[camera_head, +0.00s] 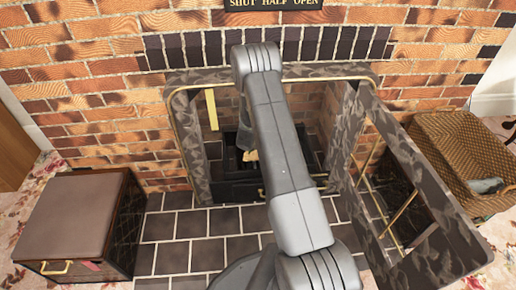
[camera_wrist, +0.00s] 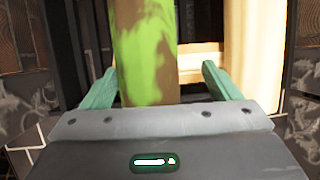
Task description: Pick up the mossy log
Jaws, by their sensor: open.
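The mossy log (camera_wrist: 146,45), brown with bright green patches, stands upright in the wrist view. It rises between the two teal fingers of my gripper (camera_wrist: 158,70). The fingers are open, one on each side of the log, with a small gap on the left and a wider one on the right. The log's lower end is hidden behind the gripper body. In the head view my arm reaches into the fireplace and covers most of the gripper and log.
A pale log (camera_wrist: 252,60) stands right of the gripper. The fireplace frame (camera_head: 190,140) surrounds the opening, and its door (camera_head: 432,245) hangs open at right. A wicker basket (camera_head: 455,140) stands beyond the door. A brown box (camera_head: 65,215) is at left. Tiled floor (camera_head: 190,225) between is clear.

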